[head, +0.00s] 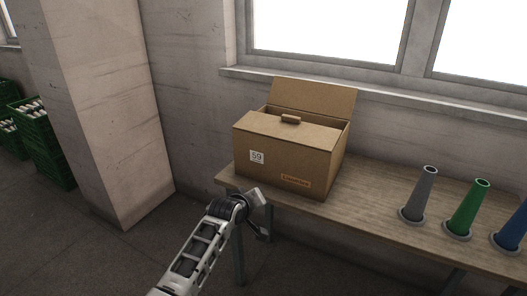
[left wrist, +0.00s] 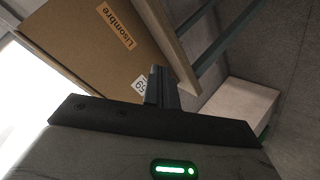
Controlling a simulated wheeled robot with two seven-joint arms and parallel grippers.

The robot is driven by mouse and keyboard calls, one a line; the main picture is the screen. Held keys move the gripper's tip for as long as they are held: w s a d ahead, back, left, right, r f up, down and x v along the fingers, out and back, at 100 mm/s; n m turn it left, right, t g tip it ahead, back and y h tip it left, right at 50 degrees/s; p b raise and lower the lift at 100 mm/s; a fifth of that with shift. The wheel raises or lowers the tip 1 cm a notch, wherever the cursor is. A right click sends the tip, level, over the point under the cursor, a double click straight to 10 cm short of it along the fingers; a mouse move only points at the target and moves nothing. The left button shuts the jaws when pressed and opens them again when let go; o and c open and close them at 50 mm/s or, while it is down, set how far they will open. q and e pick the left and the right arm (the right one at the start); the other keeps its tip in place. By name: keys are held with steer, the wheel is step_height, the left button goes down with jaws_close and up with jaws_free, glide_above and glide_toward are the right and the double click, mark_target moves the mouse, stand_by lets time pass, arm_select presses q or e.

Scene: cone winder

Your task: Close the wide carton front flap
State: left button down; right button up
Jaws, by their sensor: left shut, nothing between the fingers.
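The brown cardboard carton (head: 278,163) stands on the wooden table. Its front flap (head: 285,129) lies folded inward over the front part of the top, with a small brown handle-like piece (head: 290,119) at its far edge. The back flap (head: 313,97) stands up, tilted back, and a dark gap shows at the right. My left gripper (head: 265,237) is below and in front of the carton, by the table's front edge, apart from the flap. In the left wrist view its fingers (left wrist: 161,87) are shut and empty, with the carton (left wrist: 85,45) beyond. My right gripper is out of view.
Grey (head: 417,194), green (head: 467,208) and blue (head: 513,228) cones stand on the table (head: 365,205) to the right. A concrete pillar (head: 108,110) rises at left, with green crates (head: 40,145) behind it. A window ledge (head: 380,94) runs behind.

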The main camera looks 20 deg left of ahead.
arm_select(q)
steer(key=s+d+f+m, duration=0.25)
steer(key=s+f, duration=0.25)
steer(key=s, duration=0.4)
steer(key=s+d+f+m, duration=0.1)
steer(key=s+f+m, duration=0.3)
steer(key=s, duration=0.6)
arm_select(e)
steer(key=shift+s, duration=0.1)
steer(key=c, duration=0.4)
arm_select(q)
steer(key=s+d+m+h, duration=0.1)
steer(key=s+m, duration=0.1)
steer(key=s, duration=0.5)
steer(key=s+d+m+g+h, duration=0.1)
steer(key=s+d+m, duration=0.1)
steer(key=s, duration=0.6)
steer(key=shift+s+d+f, duration=0.15)
steer(key=shift+d+f, duration=0.1)
steer(key=shift+f, duration=0.2)
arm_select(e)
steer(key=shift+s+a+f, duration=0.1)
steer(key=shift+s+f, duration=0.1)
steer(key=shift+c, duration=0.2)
arm_select(q)
steer(key=shift+s, duration=0.1)
